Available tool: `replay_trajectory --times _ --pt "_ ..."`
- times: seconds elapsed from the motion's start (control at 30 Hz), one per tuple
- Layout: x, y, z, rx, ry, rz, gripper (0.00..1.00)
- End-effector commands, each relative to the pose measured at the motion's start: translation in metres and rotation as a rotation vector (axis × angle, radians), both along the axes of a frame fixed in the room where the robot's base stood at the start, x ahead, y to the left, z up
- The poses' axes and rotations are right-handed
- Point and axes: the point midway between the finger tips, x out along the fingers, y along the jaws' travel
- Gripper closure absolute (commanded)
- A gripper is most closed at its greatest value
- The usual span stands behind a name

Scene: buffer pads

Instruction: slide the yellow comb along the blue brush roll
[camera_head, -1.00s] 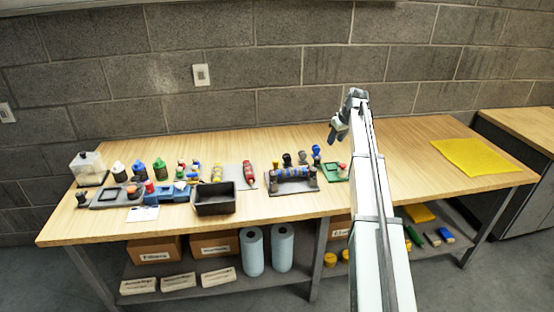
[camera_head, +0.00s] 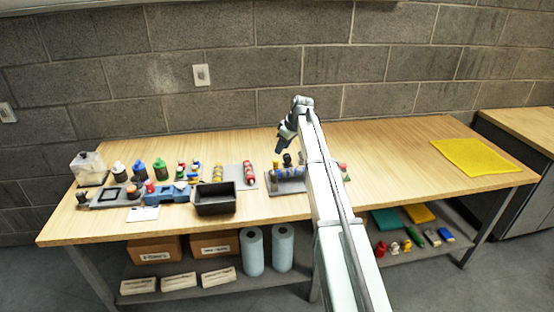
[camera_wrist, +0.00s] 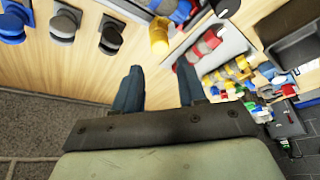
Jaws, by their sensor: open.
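The blue brush roll (camera_head: 291,172) lies lengthwise in a grey stand on the bench, partly hidden behind my arm. A small upright yellow piece, seemingly the yellow comb (camera_head: 276,165), is at the roll's left end. In the wrist view the yellow comb (camera_wrist: 159,36) shows near the top, with part of the blue roll (camera_wrist: 182,10) beside it. My gripper (camera_head: 282,148) is above and behind the left end of the stand, pointing down. In the wrist view its two fingers (camera_wrist: 160,78) are apart with nothing between them. The roll's right part is hidden.
Left of the stand, a grey tray (camera_head: 234,178) holds a red roll (camera_head: 249,173) and a yellow roll (camera_head: 218,174). A black bin (camera_head: 215,199) stands in front. Dark stamps (camera_wrist: 110,36) are close by. The bench right of my arm is mostly clear up to a yellow cloth (camera_head: 476,157).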

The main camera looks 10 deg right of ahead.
Motion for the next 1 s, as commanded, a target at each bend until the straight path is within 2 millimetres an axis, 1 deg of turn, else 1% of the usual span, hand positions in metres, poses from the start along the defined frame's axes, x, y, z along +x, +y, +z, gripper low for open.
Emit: replay_trajectory --times 0.03,0.2,0.43,0.63,0.93,1.0 --pt "0.003 0.003 -0.010 0.001 0.002 0.001 0.59" --pt "0.011 0.011 -0.036 0.000 0.001 0.000 0.59" --pt "0.018 0.018 -0.062 0.000 0.002 -0.001 0.59" --pt "0.021 0.020 -0.070 0.000 0.000 -0.001 0.59" --pt "0.021 0.021 -0.071 0.000 0.000 -0.001 0.59" --pt "0.021 0.021 -0.071 0.000 0.000 -0.001 0.66"
